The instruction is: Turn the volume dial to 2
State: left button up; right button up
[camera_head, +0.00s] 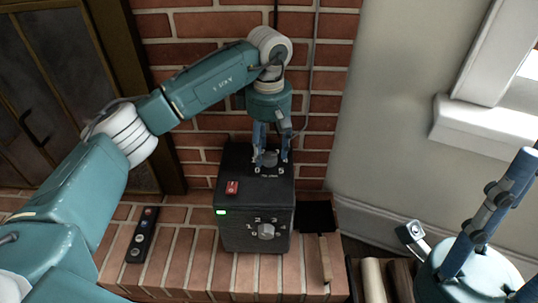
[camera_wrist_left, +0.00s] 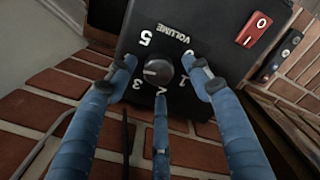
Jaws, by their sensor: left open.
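The volume dial (camera_wrist_left: 158,71) is a dark round knob on top of a black box (camera_head: 258,205); it also shows in the head view (camera_head: 269,158). The printed numbers 5, 3, 2 and 1 and the word VOLUME surround it. A light mark on the knob points left in the wrist view, between the 5 and the 3. My left gripper (camera_head: 272,155) is open, with its three fingers spread around the dial. I cannot tell whether they touch it. One finger partly covers the 2. My right gripper (camera_head: 462,205) is open and empty at the lower right, away from the box.
A black remote (camera_head: 142,235) lies left on the brick ledge (camera_head: 185,262). A wooden-handled black tool (camera_head: 324,258) lies right of the box. A brick wall stands behind.

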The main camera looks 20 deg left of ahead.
pick_arm(q)
jog(key=shift+f, duration=0.55)
jog(key=c, duration=1.1)
jog(key=shift+c, duration=0.3)
jog(key=shift+r, duration=0.1)
